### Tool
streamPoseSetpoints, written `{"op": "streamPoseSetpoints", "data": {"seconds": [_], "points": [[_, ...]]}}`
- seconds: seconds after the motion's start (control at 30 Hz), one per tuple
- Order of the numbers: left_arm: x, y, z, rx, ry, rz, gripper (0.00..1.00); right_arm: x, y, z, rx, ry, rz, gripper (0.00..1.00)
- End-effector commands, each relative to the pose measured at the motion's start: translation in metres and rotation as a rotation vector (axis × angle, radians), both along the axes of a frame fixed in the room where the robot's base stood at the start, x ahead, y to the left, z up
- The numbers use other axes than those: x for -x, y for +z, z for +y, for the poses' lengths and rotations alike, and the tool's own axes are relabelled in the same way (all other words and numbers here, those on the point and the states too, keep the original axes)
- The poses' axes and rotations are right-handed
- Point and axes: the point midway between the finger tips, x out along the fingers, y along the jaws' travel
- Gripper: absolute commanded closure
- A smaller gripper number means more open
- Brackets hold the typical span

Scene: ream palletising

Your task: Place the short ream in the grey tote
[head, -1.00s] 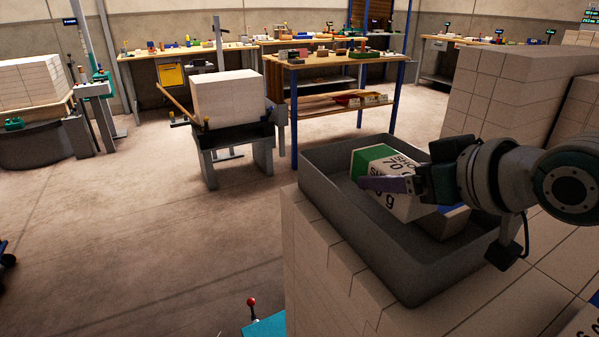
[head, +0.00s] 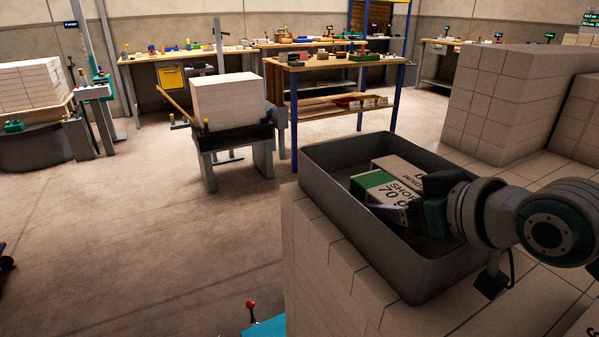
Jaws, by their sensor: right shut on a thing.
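The short ream (head: 398,184) is a white pack with a green band and dark print reading "SHOR" and "70 g". The grey tote (head: 345,235) is an open-topped box standing on stacked white packs. The ream is tilted inside the tote, below the rim level. My right gripper (head: 412,212) reaches in over the tote's right side and is shut on the ream's near end. My gripper hides that end and part of the tote floor, so I cannot tell whether the ream touches the floor. My left gripper is not in view.
Tall stacks of white packs (head: 515,95) rise behind and right of the tote. A grey stand with a white stack (head: 225,100) is across the open floor (head: 130,225). Workbenches with small items line the back wall. A red-knobbed lever (head: 251,304) shows at the bottom.

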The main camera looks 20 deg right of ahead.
Motion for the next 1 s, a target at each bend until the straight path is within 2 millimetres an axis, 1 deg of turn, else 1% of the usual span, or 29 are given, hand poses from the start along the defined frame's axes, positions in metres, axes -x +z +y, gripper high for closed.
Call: {"op": "streamPoseSetpoints", "data": {"seconds": [0.07, 0.1, 0.17, 0.2, 0.43, 0.57, 0.6, 0.67, 0.9, 1.0], "points": [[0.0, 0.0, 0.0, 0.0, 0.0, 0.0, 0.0, -0.001, 0.001, 0.0, 0.001, 0.0, -0.003, 1.0], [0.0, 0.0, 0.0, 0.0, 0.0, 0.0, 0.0, 0.0, 0.0, 0.0, 0.0, 0.0, 0.0, 0.23], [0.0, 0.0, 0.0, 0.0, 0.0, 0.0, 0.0, 0.0, 0.0, 0.0, 0.0, 0.0, 0.0, 0.17], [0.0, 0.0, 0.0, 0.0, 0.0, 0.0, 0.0, 0.0, 0.0, 0.0, 0.0, 0.0, 0.0, 0.15], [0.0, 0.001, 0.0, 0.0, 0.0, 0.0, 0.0, 0.0, 0.002, 0.0, 0.0, 0.0, 0.0, 0.15], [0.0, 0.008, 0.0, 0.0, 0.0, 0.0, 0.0, 0.0, 0.014, 0.0, 0.0, -0.001, -0.001, 0.15], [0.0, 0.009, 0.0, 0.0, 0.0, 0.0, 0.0, 0.003, 0.017, 0.0, 0.0, 0.0, 0.0, 0.15], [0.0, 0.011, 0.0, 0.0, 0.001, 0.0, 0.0, 0.013, 0.02, -0.001, 0.001, 0.0, 0.003, 0.15], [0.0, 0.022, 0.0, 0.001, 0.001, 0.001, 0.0, 0.06, 0.046, -0.003, 0.002, 0.001, 0.004, 0.15], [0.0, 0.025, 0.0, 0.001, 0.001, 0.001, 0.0, 0.076, 0.054, -0.004, 0.001, 0.0, 0.003, 0.15]]}}
